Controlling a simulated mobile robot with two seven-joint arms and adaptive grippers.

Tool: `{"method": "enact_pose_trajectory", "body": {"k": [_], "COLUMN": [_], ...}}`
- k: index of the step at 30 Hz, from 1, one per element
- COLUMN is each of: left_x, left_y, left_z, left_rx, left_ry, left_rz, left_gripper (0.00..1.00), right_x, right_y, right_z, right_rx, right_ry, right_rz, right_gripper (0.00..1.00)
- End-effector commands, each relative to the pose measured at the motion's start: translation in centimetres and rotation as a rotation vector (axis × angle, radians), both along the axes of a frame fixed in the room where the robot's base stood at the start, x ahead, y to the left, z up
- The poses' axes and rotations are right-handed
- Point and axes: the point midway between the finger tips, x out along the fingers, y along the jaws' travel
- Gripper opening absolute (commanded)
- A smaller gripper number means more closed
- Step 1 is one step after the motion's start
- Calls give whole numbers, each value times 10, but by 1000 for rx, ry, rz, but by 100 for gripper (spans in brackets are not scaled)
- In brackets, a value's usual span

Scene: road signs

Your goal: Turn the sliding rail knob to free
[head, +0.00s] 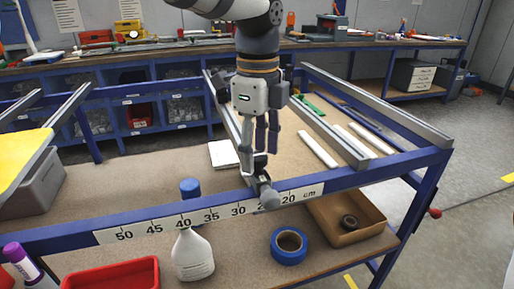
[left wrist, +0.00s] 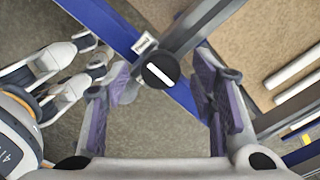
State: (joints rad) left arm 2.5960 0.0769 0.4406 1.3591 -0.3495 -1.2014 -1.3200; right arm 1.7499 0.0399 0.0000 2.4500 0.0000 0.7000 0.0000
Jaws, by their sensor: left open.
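The knob (left wrist: 160,70) is round and black with a slanted white bar on its face. It sits on the grey sliding rail (left wrist: 205,25) where the rail crosses the blue beam (left wrist: 103,22). In the head view the knob (head: 269,199) shows at the beam's front, near the 20 end of the scale. My left gripper (head: 259,152) is open, above and behind the knob in the head view. In the left wrist view its purple-padded fingers (left wrist: 163,100) stand either side of the knob, apart from it. Another gripper (left wrist: 92,60) with pale fingers shows at the left, probably my right one.
A white scale strip (head: 205,217) runs along the front beam. A white bottle (head: 192,255), blue tape (head: 289,245), a red tray (head: 112,274) and a brown tray (head: 350,232) are on the lower shelf. White bars (head: 318,150) lie behind the beam at right.

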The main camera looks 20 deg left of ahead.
Motion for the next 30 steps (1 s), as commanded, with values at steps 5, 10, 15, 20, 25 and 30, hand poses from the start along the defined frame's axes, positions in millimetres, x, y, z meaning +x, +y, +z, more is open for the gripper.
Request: {"method": "enact_pose_trajectory", "body": {"k": [5,10,15,20,25,30], "left_x": [0,0,0,0,0,0], "left_y": [0,0,0,0,0,0], "left_z": [-2,-2,-1,-1,-1,-1], "left_rx": [0,0,0,1,1,2], "left_ry": [1,1,1,1,1,2], "left_rz": [0,0,0,9,61,171], "left_gripper": [51,26,3,3,3,3], "right_x": [0,0,0,0,0,0], "right_y": [0,0,0,0,0,0], "right_z": [0,0,0,0,0,0], "right_rx": [0,0,0,0,0,0], "right_ry": [0,0,0,0,1,1], "right_rz": [0,0,0,0,0,0], "right_gripper": [0,0,0,0,0,0]}}
